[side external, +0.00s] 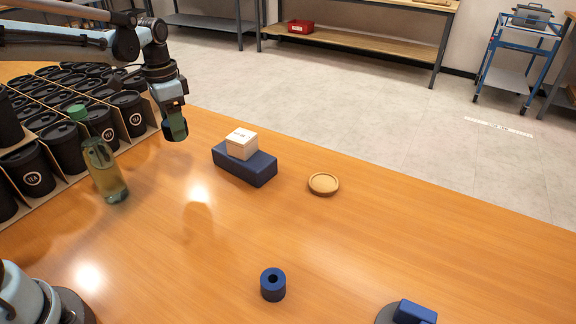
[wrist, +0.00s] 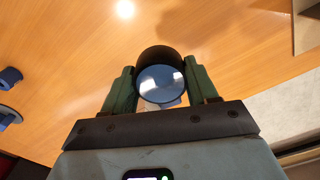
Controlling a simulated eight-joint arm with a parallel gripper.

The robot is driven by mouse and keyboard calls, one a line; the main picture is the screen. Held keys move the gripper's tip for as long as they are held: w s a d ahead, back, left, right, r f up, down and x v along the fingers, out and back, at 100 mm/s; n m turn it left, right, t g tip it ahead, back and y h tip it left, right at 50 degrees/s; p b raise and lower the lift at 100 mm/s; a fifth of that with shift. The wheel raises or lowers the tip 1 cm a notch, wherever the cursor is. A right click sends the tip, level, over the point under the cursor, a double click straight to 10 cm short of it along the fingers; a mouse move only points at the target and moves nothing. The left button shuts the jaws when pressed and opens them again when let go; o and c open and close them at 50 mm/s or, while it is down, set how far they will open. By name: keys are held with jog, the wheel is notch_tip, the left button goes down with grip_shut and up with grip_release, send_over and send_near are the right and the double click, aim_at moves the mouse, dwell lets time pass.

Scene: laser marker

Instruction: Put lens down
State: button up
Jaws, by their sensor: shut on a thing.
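My gripper (side external: 173,127) hangs in the air above the left part of the wooden table, beside the tray of black cups. In the wrist view, its two green fingers (wrist: 160,88) are closed on the sides of the lens (wrist: 160,66), a short dark cylinder with a shiny blue-grey glass face turned to the camera. The lens is clear of the table. In the side view I cannot make out the lens apart from the fingers.
A green-capped bottle (side external: 108,172) and black cups (side external: 35,172) stand left. A blue block (side external: 257,171) carries a white box (side external: 242,143); right of it lies a round wooden dish (side external: 323,184). A blue ring (side external: 273,286) and blue piece (side external: 415,312) are in front. The table centre is clear.

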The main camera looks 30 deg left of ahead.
jog(key=w+a, duration=0.1)
jog(key=a, duration=0.3)
send_over(153, 154)
notch_tip(153, 154, down, 7)
jog(key=shift+w+d+f, duration=0.1)
jog(key=shift+d+f, duration=0.05)
jog(key=shift+f, duration=2.15)
jog(key=shift+f, duration=0.15)
jog(key=o, duration=1.1)
jog(key=shift+o, duration=0.2)
